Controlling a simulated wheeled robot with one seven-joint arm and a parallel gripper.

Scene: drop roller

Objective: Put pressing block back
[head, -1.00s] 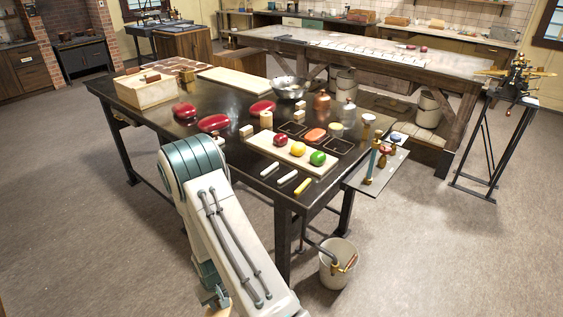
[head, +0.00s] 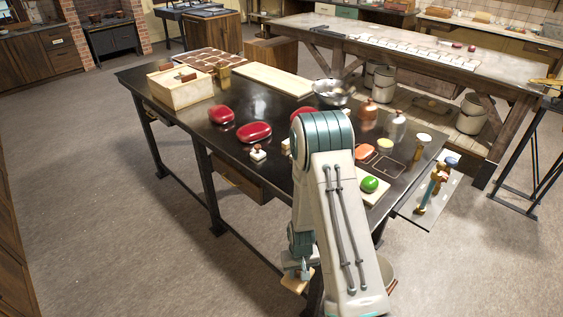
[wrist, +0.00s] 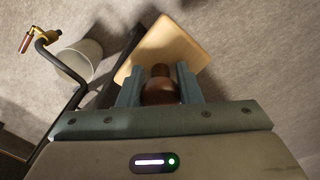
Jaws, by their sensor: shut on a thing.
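The pressing block is a pale wooden plate (wrist: 178,48) with a round brown knob (wrist: 160,88). In the wrist view my gripper (wrist: 159,82) is shut on the knob between its two teal fingers, with the plate beyond them. In the head view my gripper (head: 303,268) hangs low in front of the dark table (head: 205,128). The block (head: 297,283) shows below it, off the table and above the floor. My arm hides part of the table's right side.
The floor at left is clear. A white bucket (wrist: 82,60) shows in the wrist view.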

